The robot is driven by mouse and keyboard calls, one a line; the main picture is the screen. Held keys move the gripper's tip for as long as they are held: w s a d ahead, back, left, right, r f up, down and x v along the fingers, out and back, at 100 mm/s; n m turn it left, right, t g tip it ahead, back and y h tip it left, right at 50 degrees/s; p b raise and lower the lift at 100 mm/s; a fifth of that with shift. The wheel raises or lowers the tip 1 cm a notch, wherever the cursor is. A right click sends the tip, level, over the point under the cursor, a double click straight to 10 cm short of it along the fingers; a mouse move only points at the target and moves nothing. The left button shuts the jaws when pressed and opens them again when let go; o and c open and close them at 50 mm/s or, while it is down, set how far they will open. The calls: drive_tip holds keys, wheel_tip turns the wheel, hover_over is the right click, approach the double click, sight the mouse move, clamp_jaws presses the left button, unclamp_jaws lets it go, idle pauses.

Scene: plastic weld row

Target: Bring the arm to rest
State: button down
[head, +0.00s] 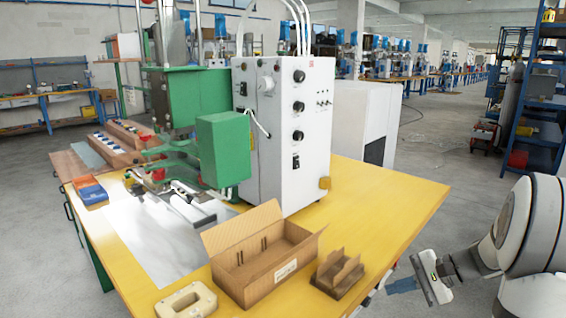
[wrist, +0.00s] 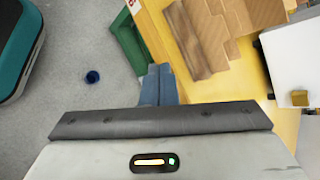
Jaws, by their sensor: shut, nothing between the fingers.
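My arm shows at the right of the head view, folded low beside the front right edge of the yellow table (head: 400,200). My gripper (head: 392,288) points left, just off the table's edge, with its blue fingers together and nothing held. In the wrist view, my gripper (wrist: 158,75) shows its two blue fingers side by side and touching, with the table edge and grey floor beyond them.
An open cardboard box (head: 262,262), a small brown holder (head: 338,273) and a cream ring-shaped part (head: 186,301) stand near the table's front. A green welding machine (head: 185,105) and white control cabinet (head: 285,130) stand behind. Blue shelving (head: 540,100) is at right.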

drive_tip(key=s+a+r+n+h+p, duration=0.5)
drive_tip(key=s+r+p, duration=0.4)
drive_tip(key=r, duration=0.2)
drive_tip(key=s+a+r+n+g+h+p, duration=0.1)
drive_tip(key=s+a+r+n+h+p, duration=0.4)
drive_tip(key=s+r+p, duration=0.3)
wheel_tip(320, 180, up, 4)
drive_tip(key=shift+s+a+r+n+p, duration=0.1)
drive_tip(key=shift+s+a+n+p, duration=0.3)
drive_tip(key=shift+s+a+n, duration=0.4)
